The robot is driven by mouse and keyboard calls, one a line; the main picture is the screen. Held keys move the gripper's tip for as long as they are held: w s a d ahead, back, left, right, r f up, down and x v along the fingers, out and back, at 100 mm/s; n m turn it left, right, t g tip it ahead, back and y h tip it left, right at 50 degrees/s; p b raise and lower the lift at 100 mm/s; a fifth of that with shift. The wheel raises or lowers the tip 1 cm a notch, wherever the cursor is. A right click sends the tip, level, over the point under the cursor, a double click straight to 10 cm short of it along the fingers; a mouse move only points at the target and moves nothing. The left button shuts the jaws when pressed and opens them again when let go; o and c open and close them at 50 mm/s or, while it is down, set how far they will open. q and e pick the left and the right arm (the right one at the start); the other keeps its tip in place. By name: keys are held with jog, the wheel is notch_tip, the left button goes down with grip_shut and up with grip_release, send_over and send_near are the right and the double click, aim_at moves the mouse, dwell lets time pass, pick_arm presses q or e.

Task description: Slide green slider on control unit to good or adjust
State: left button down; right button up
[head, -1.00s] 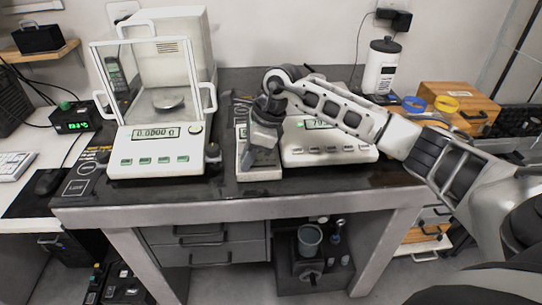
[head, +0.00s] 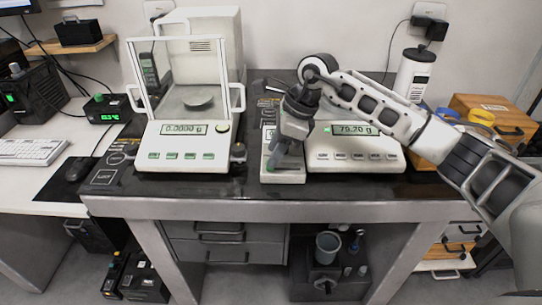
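A narrow light-grey unit (head: 284,178), which looks like the control unit, lies on the dark table between the two scales. My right gripper (head: 274,160) points down over it, its fingertips at or just above the top face. The gripper covers much of the unit, and I cannot make out a green slider or its labels there. I cannot tell whether the fingers are open or shut, or whether they touch anything. My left gripper is not in view.
A glass-sided balance (head: 188,135) stands left of the unit, reading about zero.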

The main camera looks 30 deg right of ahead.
jog(key=v, duration=1.3)
jog(key=s+a+f+m+t+y, duration=0.2)
jog(key=s+a+m+t+y, duration=0.15)
jog(key=a+m+y, duration=0.65)
jog(key=s+a+f+m+t+y, duration=0.2)
jog(key=s+a+m+t+y, duration=0.3)
jog(key=a, duration=0.8)
jog(key=d+f+m+t+h, duration=0.3)
jog(key=f+m+h, duration=0.3)
jog(key=m, duration=0.6)
jog(key=d+f+m+t+h, duration=0.35)
jog(key=f+m+h, duration=0.25)
jog(key=m, duration=0.5)
jog(key=s+d+f+m+g+h, duration=0.1)
jog(key=s+f+m+g+h, duration=0.2)
jog(key=s+f+m+g, duration=0.3)
jog(key=s+f+m, duration=0.2)
jog(key=s+f, duration=0.2)
jog(key=f, duration=0.2)
jog(key=shift+s+d+p, duration=0.25)
jog(key=shift+s+p, duration=0.05)
jog(key=shift+s, duration=0.05)
